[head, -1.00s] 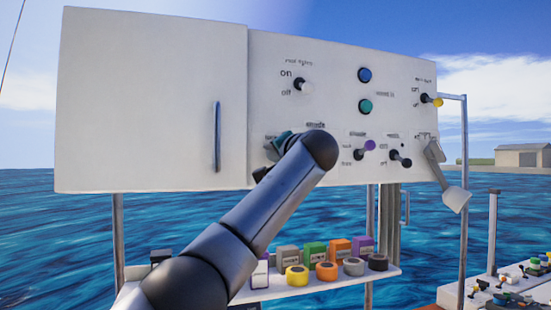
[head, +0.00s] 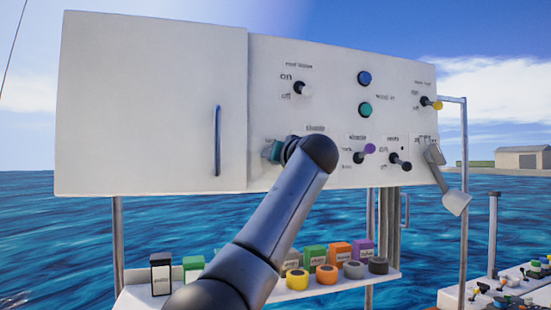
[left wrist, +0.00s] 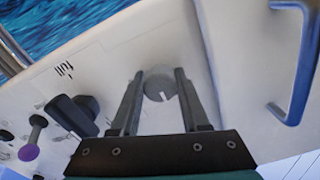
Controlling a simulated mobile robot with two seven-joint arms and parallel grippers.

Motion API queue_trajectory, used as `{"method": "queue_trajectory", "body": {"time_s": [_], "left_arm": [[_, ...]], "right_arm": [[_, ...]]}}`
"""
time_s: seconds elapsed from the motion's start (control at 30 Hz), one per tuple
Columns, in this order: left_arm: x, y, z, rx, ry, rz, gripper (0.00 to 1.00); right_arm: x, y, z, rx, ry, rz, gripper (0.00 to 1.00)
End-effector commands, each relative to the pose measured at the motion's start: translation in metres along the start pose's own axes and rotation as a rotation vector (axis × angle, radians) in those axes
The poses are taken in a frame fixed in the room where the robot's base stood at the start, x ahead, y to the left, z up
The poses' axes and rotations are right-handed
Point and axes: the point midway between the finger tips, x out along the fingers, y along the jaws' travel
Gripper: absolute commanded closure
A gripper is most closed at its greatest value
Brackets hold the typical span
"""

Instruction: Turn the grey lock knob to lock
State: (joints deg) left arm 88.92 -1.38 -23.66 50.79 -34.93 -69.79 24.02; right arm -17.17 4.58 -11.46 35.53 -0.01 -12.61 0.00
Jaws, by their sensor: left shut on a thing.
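The grey lock knob (left wrist: 158,87) is a round disc with a white mark on the white panel, seen in the left wrist view. It sits between the two fingers of my left gripper (left wrist: 160,78), which is shut on it. In the head view the knob is hidden behind my left wrist and gripper (head: 270,151), at the panel's lower edge to the right of the cabinet handle. My right gripper is in neither view.
The white panel (head: 330,75) carries a blue button (head: 364,78), a green button (head: 364,110) and several toggle switches, one purple-tipped (head: 369,149). The cabinet handle (head: 217,140) stands out to the left. A shelf below holds several small boxes and tape rolls.

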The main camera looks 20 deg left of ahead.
Motion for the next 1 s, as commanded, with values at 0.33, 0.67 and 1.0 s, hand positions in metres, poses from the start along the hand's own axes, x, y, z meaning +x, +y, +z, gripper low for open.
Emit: {"method": "queue_trajectory", "body": {"time_s": [0.33, 0.67, 1.0], "left_arm": [[-0.0002, 0.0007, 0.0006, -0.019, -0.002, 0.002, 1.0], [-0.0003, 0.0004, 0.0001, -0.017, -0.001, 0.001, 0.32], [-0.0011, 0.0002, -0.0002, -0.015, 0.001, 0.001, 0.25]], "right_arm": [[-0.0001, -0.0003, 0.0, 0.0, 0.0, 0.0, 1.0], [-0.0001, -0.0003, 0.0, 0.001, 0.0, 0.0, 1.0], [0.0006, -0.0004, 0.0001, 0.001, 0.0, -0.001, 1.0]]}}
